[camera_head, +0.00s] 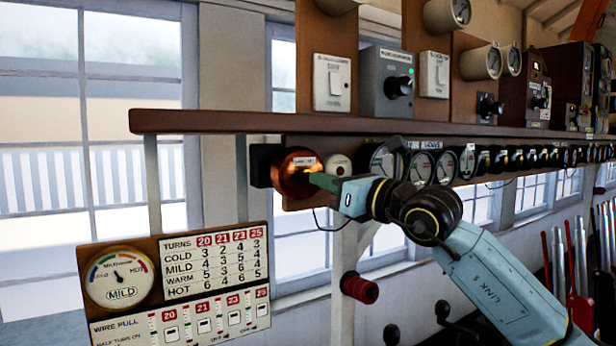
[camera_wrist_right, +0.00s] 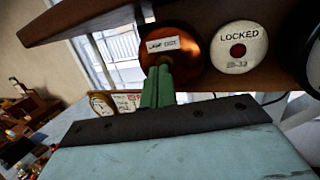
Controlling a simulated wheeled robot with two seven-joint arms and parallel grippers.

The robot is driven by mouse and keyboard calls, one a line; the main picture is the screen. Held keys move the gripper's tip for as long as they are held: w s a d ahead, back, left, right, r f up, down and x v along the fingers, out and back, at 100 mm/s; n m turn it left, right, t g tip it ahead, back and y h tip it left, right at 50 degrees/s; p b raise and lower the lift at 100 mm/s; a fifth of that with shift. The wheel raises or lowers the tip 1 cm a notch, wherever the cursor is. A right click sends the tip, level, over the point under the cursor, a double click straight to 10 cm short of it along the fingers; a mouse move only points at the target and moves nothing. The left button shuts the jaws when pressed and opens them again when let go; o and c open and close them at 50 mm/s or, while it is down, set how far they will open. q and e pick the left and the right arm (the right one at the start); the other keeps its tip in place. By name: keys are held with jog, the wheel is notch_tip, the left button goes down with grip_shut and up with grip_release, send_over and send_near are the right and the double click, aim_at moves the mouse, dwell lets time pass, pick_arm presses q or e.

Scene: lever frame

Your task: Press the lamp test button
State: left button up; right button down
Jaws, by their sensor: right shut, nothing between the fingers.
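The lamp test button is on a round copper-coloured housing (camera_head: 291,172) under the left end of the wooden shelf. In the right wrist view the housing (camera_wrist_right: 184,44) carries a small white label that I cannot read clearly. My right gripper (camera_head: 316,180) is shut and empty, with its green fingers pointing at the housing. In the right wrist view the fingertips (camera_wrist_right: 160,68) overlap the lower part of the housing, just below the label. They hide the spot behind them, so I cannot tell whether they touch it. My left gripper is not in view.
A white round indicator (camera_wrist_right: 238,48) reading LOCKED sits right of the housing. The shelf (camera_head: 330,122) runs above, with switch boxes on it. A row of dials (camera_head: 421,168) continues to the right. A chart board (camera_head: 178,285) stands at lower left, and a red knob (camera_head: 359,288) is below.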

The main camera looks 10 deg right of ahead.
jog(key=shift+w, duration=0.1)
dwell(0.6)
jog(key=shift+w+a+b, duration=0.1)
jog(key=shift+b, duration=0.25)
dwell(0.6)
jog(key=shift+s+d+b, duration=0.3)
jog(key=shift+s+b, duration=0.2)
jog(key=shift+s, duration=0.15)
jog(key=s, duration=0.1)
jog(key=s+d+b, duration=0.1)
jog(key=s+b, duration=0.1)
jog(key=shift+s+d, duration=0.25)
jog(key=shift+s, duration=0.1)
